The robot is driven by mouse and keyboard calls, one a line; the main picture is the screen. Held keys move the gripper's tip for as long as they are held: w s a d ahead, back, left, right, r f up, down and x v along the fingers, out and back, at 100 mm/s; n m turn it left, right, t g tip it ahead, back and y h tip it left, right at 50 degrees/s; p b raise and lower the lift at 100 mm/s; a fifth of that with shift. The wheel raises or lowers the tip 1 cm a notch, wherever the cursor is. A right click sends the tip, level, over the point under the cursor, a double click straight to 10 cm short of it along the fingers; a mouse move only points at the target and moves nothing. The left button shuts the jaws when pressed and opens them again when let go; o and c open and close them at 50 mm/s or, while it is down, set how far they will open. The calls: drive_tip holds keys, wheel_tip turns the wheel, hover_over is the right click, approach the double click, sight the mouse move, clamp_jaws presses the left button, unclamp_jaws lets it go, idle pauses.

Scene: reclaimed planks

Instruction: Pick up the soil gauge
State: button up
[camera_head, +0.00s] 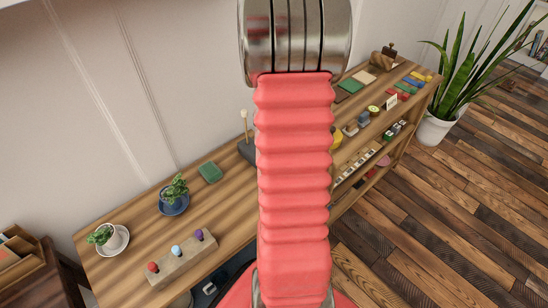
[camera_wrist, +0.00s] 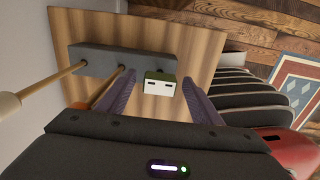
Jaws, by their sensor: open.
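A small box with a white face, two dark slots and a green edge, which looks like the soil gauge (camera_wrist: 160,84), shows in the wrist view at the right end of a dark grey block (camera_wrist: 92,61). My gripper (camera_wrist: 157,88) is open, with one purple finger on each side of the box. No contact shows, and I cannot tell the depth between fingertips and box. Anything below the box is hidden. In the head view my arm covers the gripper and the box; part of the grey block (camera_head: 247,149) shows left of the arm.
Thin rods rise from the grey block; one cream-tipped rod (camera_wrist: 37,93) passes left of my gripper. On the wooden bench (camera_head: 125,208) stand potted plants (camera_head: 174,189), a green item (camera_head: 210,172) and a block with coloured knobs (camera_head: 183,258). Shelves (camera_head: 392,145) stand right.

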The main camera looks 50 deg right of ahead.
drive_tip(key=shift+c, duration=0.6)
drive_tip(key=c, duration=1)
drive_tip(key=shift+r, duration=0.1)
wheel_tip(320, 180, up, 10)
drive_tip(key=shift+f, duration=0.1)
drive_tip(key=shift+r, duration=3.05)
